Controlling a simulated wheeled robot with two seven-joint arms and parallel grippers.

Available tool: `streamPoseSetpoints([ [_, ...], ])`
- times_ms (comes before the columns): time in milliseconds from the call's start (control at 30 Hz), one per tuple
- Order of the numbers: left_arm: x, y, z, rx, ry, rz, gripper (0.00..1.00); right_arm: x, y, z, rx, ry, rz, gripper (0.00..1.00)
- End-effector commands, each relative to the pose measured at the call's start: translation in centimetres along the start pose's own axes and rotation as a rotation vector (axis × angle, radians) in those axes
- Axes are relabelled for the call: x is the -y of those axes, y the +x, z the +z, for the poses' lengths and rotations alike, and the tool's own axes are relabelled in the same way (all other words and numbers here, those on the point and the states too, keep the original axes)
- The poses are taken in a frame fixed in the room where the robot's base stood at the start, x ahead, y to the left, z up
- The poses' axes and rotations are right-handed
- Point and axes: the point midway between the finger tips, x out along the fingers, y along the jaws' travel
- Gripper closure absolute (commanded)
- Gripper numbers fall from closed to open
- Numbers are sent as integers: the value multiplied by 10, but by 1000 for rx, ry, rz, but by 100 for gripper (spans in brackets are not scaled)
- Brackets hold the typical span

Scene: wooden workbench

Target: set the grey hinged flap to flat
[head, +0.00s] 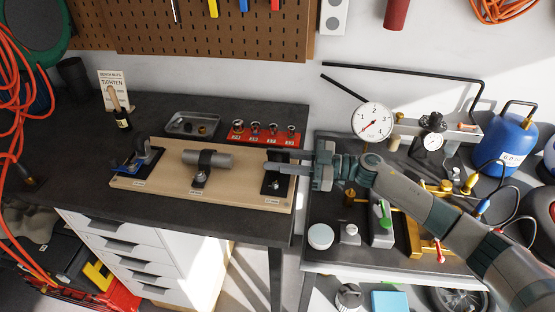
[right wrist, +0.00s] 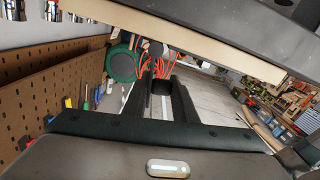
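A light wooden board (head: 238,193) on the dark bench carries three fixtures. At its right end is a dark plate fixture (head: 275,184), partly hidden behind my right gripper. The grey hinged flap cannot be told apart from it clearly, and its angle cannot be read. My right gripper (head: 280,168) comes in from the right, its fingers pointing left across this fixture. In the right wrist view the fingers (right wrist: 162,100) stand apart with nothing visibly held between them. Whether they touch the fixture cannot be told. My left gripper is not in view.
A grey cylinder in a clamp (head: 207,159) stands mid-board, and a blue and black fixture (head: 139,158) at its left. Behind are a red socket tray (head: 264,139) and a metal tray (head: 192,123). A second bench at right is crowded with gauges and fittings.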

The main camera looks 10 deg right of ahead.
Motion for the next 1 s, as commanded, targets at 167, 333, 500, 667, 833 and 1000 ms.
streamPoseSetpoints([
  [167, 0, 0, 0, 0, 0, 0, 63, 2, 0, 1, 0, 2, -5, 100],
  [333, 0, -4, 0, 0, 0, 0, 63, 1, 0, 0, 1, 19, -5, 100],
  [500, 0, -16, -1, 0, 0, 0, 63, -1, 1, -3, 2, 72, -7, 100],
  [667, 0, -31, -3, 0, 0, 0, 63, -6, 0, -4, 3, 160, -7, 100],
  [833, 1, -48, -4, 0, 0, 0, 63, -13, 0, -4, 4, 282, -6, 100],
  [1000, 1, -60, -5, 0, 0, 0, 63, -20, 1, -2, 5, 410, -7, 100],
])
